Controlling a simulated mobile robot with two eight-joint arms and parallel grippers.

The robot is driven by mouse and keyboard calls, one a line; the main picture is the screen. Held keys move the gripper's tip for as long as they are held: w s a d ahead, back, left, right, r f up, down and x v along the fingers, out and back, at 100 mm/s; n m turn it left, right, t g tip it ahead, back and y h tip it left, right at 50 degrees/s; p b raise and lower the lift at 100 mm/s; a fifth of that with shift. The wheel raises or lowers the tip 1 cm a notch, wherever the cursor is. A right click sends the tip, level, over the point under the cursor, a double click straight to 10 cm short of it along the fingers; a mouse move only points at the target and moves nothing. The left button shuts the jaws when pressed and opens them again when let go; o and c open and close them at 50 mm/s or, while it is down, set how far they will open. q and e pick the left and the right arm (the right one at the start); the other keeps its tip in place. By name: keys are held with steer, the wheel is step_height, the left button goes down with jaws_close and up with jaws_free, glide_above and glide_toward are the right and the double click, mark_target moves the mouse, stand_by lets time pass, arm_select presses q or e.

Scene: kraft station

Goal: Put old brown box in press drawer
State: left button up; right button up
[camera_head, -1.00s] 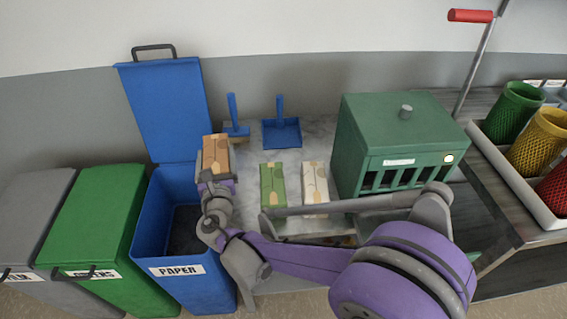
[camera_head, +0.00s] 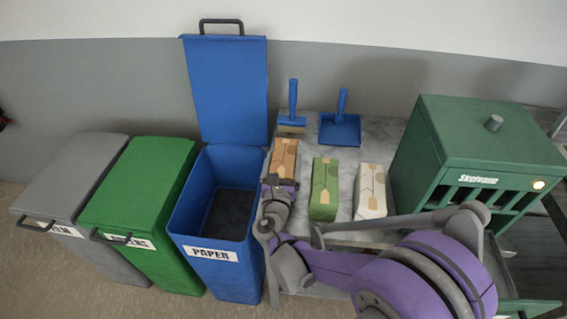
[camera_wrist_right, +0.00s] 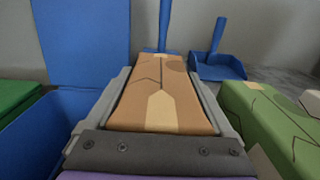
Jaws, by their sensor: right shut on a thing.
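The old brown box (camera_head: 284,158) is at the left end of the marble-topped table, beside the blue paper bin. My right gripper (camera_head: 279,178) is shut on it. In the right wrist view the brown box (camera_wrist_right: 160,92) lies between the two grey fingers of my right gripper (camera_wrist_right: 163,95). I cannot tell whether the box touches the table. The green press (camera_head: 480,150) stands at the right. Part of what looks like its drawer (camera_head: 528,306) shows low at the right edge, mostly hidden by my right arm. My left gripper is not in view.
A green box (camera_head: 325,188) and a cream box (camera_head: 370,190) stand right of the brown one. A blue brush (camera_head: 292,105) and dustpan (camera_head: 340,130) are behind. The blue paper bin (camera_head: 218,250) is open; green (camera_head: 140,190) and grey (camera_head: 75,180) bins are closed.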

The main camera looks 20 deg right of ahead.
steer(key=shift+f, duration=0.3)
